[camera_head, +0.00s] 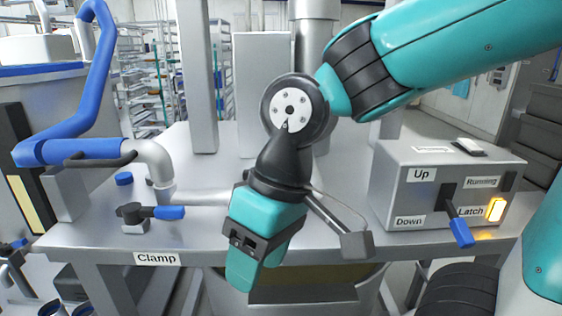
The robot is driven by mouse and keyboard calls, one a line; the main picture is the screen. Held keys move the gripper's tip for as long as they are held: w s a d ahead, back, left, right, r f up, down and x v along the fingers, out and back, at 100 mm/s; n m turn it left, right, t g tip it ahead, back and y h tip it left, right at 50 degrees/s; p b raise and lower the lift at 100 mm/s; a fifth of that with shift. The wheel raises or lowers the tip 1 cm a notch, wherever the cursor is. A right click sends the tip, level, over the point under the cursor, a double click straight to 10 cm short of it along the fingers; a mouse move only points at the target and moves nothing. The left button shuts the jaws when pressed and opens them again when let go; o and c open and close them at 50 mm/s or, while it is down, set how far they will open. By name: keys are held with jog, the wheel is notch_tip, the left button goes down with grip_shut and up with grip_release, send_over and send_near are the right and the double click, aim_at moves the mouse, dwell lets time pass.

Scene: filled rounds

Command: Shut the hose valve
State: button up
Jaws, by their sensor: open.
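A thick blue hose (92,75) arches at the left and joins a grey elbow pipe (157,168) that goes down to the steel table. A black lever (101,158) lies roughly along the hose's blue lower run, close to the elbow; it looks like the hose valve's handle. My teal and black gripper (243,276) hangs down at the front middle of the table, well to the right of the lever.
A blue-handled clamp lever (168,212) stands on the table above the "Clamp" label (156,259). A grey control box (410,185) with a blue-tipped Up/Down lever (460,231) and lit yellow Latch light (495,209) is at the right. Steel columns (197,75) stand behind my arm.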

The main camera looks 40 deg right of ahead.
jog(key=w+d+r+m+h+p, duration=0.2)
jog(key=w+d+r+m, duration=0.5)
jog(key=w+d+m, duration=0.6)
jog(key=w+d+r+m+h+p, duration=0.15)
jog(key=w+d+r+m, duration=0.65)
jog(key=m, duration=0.9)
jog(key=f, duration=0.6)
jog(key=f+p, duration=0.1)
jog(key=f, duration=0.4)
jog(key=f+p, duration=0.1)
jog(key=f, duration=0.5)
jog(key=shift+s+d+f, duration=0.25)
jog(key=shift+d+f, duration=0.1)
grip_shut()
